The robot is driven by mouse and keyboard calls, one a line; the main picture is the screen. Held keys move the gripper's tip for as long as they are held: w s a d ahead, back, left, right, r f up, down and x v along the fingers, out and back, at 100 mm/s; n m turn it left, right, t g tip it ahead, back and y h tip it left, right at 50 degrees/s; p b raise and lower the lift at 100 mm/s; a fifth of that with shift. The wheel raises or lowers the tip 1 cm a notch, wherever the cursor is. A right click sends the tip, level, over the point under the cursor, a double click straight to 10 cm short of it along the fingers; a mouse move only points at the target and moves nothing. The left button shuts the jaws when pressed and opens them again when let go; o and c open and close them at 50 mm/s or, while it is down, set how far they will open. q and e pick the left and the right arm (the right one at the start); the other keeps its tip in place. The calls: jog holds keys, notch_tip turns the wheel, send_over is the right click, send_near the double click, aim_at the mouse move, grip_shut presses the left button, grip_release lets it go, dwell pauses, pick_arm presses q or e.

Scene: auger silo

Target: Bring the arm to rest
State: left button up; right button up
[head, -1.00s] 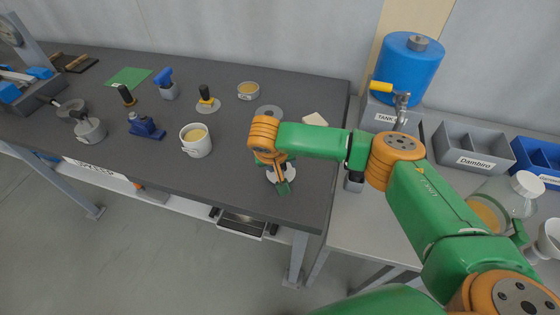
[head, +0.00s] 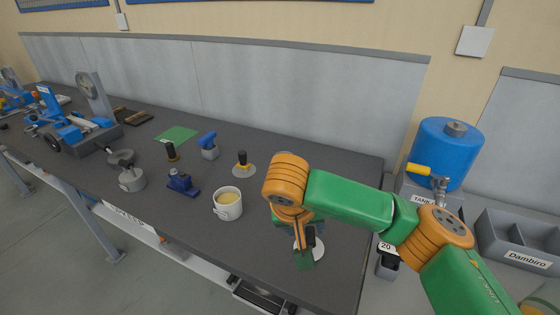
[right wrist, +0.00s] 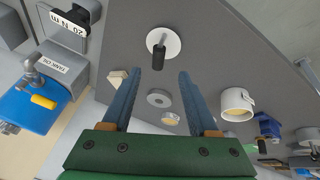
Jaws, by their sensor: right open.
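My right gripper (head: 304,258) points down over the right end of the dark workbench (head: 345,205). In the right wrist view its two blue fingers (right wrist: 160,72) are spread apart with nothing between them. A white disc with a black upright handle (right wrist: 161,44) stands on the bench just beyond the fingertips. In the head view this disc (head: 318,249) is partly hidden by the gripper. My left gripper is not in view.
A white mug (head: 228,204) with yellowish contents stands left of the gripper. Several small tools, a green mat (head: 177,134) and a blue-grey machine (head: 80,125) are further left. A blue tank (head: 446,152) with a yellow-handled tap and grey bins (head: 518,242) stand at right.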

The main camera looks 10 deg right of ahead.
jog(key=s+a+f+n+y, duration=0.5)
jog(key=s+a+f+y, duration=0.3)
jog(key=f, duration=0.5)
jog(key=s+d+f+m+h, duration=0.1)
jog(key=s+d+f+h, duration=0.55)
jog(key=s+d, duration=0.65)
notch_tip(320, 180, down, 16)
jog(key=g+y, duration=0.2)
jog(key=s+d+f+g, duration=0.1)
jog(key=s+d+f, duration=0.2)
jog(key=s+f, duration=0.8)
jog(key=shift+s, duration=1.1)
